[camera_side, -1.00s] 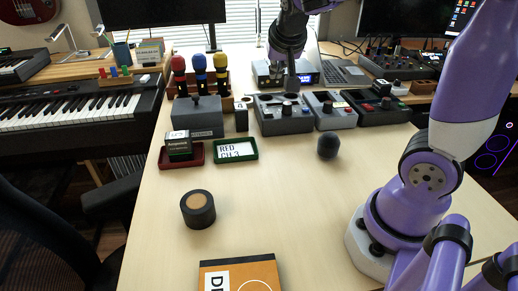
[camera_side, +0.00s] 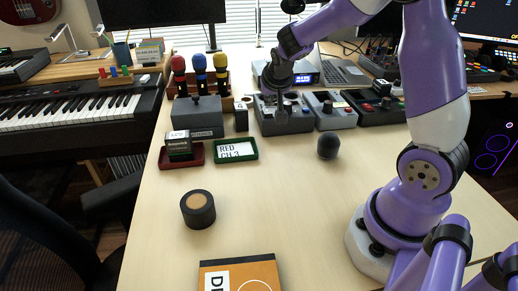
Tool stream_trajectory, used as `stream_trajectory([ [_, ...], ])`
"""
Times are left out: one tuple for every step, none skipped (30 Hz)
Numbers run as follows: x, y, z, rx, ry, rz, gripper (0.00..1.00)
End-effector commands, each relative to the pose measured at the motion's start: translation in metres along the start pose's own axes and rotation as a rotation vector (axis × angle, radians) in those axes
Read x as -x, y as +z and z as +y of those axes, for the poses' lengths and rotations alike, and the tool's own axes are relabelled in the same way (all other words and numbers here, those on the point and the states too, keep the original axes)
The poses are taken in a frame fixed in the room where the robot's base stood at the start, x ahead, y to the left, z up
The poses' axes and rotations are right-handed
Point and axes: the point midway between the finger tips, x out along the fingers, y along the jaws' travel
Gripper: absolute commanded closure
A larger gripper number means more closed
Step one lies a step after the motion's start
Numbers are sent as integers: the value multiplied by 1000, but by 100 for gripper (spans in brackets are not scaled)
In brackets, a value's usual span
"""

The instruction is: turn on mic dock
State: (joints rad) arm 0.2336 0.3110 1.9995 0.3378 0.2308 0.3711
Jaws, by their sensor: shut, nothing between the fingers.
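Three microphones, red, yellow and blue-topped, stand upright in a brown wooden holder (camera_side: 242,92) at the back left of the table. I cannot tell for sure which unit is the mic dock. A grey box with a top knob (camera_side: 197,117) stands in front of the microphones. A grey device (camera_side: 268,125) with small controls on top is to its right. My gripper (camera_side: 281,116) is shut and empty, pointing down at the top of this device. It hides part of the controls, and I cannot tell whether it touches them.
More control boxes (camera_side: 334,112) stand to the right. A red tray (camera_side: 186,162) and a green tray (camera_side: 236,153) with a label card lie in front. A dark foam ball (camera_side: 327,146), a round black puck (camera_side: 198,210) and an orange box (camera_side: 240,275) are on the otherwise clear table.

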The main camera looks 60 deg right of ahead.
Motion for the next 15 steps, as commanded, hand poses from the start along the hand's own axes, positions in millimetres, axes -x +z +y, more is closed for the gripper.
stream_trajectory([
  [-5,5,0,1,1,-3,100],
  [-7,7,0,0,1,-2,100],
  [-9,9,0,0,1,-2,100],
  [-10,10,0,1,1,-1,100],
  [-11,12,0,1,1,-1,100],
  [-12,13,0,1,1,-1,100],
  [-13,13,0,1,1,-1,100],
  [-13,14,0,0,1,-1,100],
  [-13,14,0,0,0,0,100],
  [-13,14,0,0,0,0,100],
  [-13,14,0,0,0,0,100],
  [-13,14,0,0,0,0,100],
  [-13,14,0,0,0,0,100],
  [-13,14,0,0,0,0,100],
  [-13,14,0,0,0,0,100],
])
